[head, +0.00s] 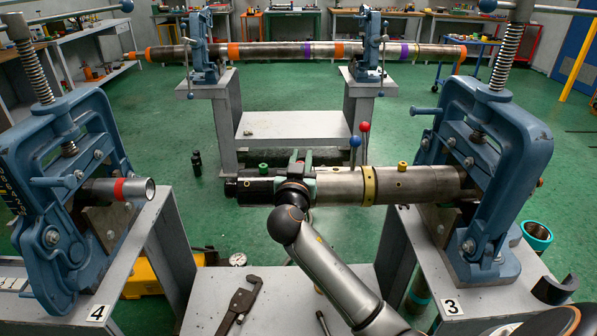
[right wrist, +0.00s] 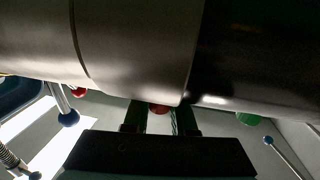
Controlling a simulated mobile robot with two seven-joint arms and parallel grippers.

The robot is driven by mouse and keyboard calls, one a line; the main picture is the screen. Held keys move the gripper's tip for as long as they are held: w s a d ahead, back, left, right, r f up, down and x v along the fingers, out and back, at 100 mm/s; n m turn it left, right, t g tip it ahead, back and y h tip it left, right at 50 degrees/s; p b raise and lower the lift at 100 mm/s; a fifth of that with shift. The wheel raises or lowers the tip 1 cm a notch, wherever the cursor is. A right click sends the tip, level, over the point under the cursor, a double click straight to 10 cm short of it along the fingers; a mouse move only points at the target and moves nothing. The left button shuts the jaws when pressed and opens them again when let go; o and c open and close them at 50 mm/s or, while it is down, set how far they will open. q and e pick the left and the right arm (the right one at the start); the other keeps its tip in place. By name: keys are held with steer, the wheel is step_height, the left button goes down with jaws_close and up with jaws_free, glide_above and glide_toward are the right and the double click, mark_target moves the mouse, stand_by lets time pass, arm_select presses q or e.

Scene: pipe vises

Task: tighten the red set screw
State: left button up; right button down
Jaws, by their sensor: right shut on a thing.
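The red set screw (right wrist: 158,109) shows in the right wrist view at the edge of the pipe (right wrist: 140,45), between the two fingers of my right gripper (right wrist: 160,122). My right gripper is shut on it. In the head view my right gripper (head: 300,160) is at the pipe's (head: 335,186) left part, where the dark end meets the steel body, and it hides the red screw. A green screw (head: 264,167) is to its left and a yellow screw (head: 402,165) to its right. My left gripper is not in view.
The vise marked 3 (head: 515,150) holds the pipe's right end. Below, a wrench (head: 240,303) lies on a grey table (head: 275,325).

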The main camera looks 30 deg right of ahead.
steer(key=shift+s+d+f+m+g+h+b, duration=0.1)
steer(key=shift+m+g+h+b, duration=0.35)
steer(key=shift+g+h+b, duration=0.15)
steer(key=shift+s+d+f+m+g+h+b, duration=0.1)
steer(key=shift+m+g+h+b, duration=0.4)
steer(key=shift+b, duration=0.15)
steer(key=shift+r+m+g+h+b, duration=0.15)
steer(key=shift+m+g+h+b, duration=0.15)
steer(key=shift+g+b, duration=0.1)
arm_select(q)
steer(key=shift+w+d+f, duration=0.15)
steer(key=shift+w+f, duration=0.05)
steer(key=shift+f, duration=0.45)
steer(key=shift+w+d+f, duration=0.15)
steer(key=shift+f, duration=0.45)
arm_select(e)
steer(key=shift+s+d+r, duration=0.1)
steer(key=shift+r, duration=0.1)
steer(key=c, duration=0.7)
jaws_free()
steer(key=shift+c, duration=0.2)
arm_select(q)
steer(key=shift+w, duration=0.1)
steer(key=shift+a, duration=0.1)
arm_select(e)
steer(key=shift+f, duration=0.15)
